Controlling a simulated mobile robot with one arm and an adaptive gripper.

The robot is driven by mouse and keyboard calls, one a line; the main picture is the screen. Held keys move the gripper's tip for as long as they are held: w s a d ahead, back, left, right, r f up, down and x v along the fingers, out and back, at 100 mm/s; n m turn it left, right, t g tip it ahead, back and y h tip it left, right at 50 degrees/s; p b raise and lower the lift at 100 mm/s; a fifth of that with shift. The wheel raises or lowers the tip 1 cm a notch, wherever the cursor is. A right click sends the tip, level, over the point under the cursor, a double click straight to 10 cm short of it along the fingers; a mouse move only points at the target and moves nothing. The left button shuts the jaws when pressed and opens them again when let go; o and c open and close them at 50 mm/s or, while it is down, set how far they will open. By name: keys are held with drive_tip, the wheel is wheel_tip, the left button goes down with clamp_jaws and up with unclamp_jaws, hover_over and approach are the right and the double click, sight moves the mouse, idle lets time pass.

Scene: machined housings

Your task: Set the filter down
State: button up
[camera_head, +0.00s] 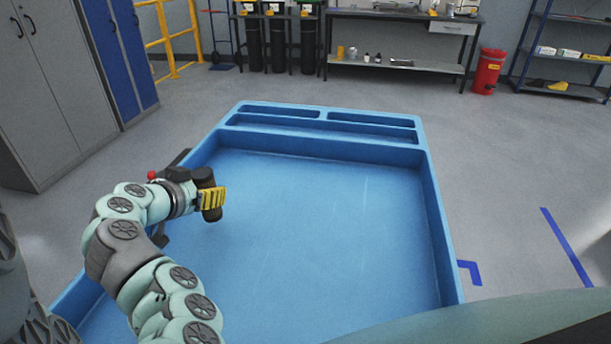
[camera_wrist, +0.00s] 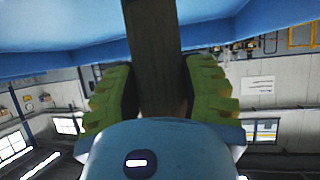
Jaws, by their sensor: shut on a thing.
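My gripper (camera_head: 212,198), with yellow ribbed finger pads, is at the left side of the blue tray in the head view. It is shut on a dark, elongated thing, which I take as the filter (camera_head: 213,214). Its dark ends show on both sides of the near pad. In the wrist view the filter (camera_wrist: 153,45) is a dark grey-brown bar running up from between the two green-looking pads (camera_wrist: 153,95). Its far end is cut off by the picture edge. I cannot tell its height above the tray floor.
The large blue tray (camera_head: 300,215) has raised walls, an empty wide floor and narrow slots at its far end. Grey and blue cabinets (camera_head: 50,80) stand at left. A workbench (camera_head: 400,65), a red bin (camera_head: 488,70) and shelves are at the back.

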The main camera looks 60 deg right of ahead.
drive_tip(key=shift+f, duration=1.8)
drive_tip(key=shift+f, duration=0.1)
drive_tip(key=o, duration=1.2)
drive_tip(key=shift+c, duration=0.2)
drive_tip(key=shift+r, duration=0.25)
drive_tip(key=shift+a, duration=0.2)
drive_tip(key=v, duration=1.1)
drive_tip(key=shift+a, duration=0.3)
drive_tip(key=shift+r, duration=0.1)
